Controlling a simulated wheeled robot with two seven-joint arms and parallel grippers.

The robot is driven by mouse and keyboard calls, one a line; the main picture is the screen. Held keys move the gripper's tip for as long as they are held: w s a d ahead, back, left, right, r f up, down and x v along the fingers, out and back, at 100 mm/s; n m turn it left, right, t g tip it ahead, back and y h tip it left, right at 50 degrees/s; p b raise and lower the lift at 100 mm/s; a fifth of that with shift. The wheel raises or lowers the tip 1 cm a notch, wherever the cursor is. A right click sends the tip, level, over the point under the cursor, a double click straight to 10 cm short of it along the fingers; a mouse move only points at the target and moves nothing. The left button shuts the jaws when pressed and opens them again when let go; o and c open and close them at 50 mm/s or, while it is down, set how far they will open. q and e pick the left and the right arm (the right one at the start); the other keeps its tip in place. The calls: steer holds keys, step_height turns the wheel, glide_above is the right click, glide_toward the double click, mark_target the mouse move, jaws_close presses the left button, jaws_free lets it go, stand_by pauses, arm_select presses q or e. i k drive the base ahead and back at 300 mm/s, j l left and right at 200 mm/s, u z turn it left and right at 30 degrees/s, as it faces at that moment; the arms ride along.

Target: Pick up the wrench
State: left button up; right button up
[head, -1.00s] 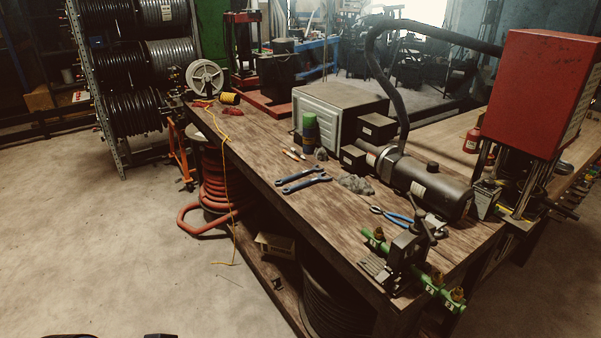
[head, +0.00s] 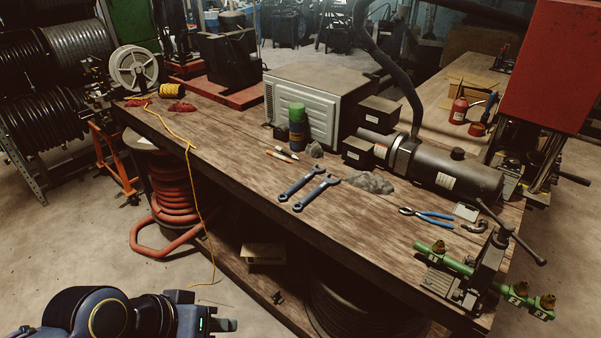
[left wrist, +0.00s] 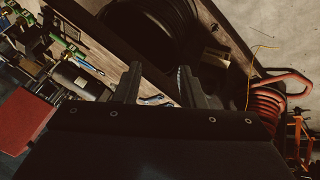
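Two blue-grey wrenches lie side by side on the wooden workbench (head: 240,135), near its front edge. The left wrench (head: 301,183) and the right wrench (head: 316,193) both point diagonally and lie flat. My left gripper (head: 228,325) is at the bottom left of the head view, in front of the bench and away from the wrenches. In the left wrist view its two fingers (left wrist: 160,78) stand apart. A small bluish piece shows between them there, too little of it to say for sure which tool it is. My right gripper is out of view.
Blue-handled pliers (head: 427,214) and a vise (head: 480,272) holding a green bar are at the bench's right. An orange hose coil (head: 172,190) stands below left.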

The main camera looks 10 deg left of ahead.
mark_target(292, 189)
steer(key=i+j+z, duration=0.4)
steer(key=j, duration=0.25)
steer(key=i+j+z, duration=0.35)
steer(key=i, duration=0.2)
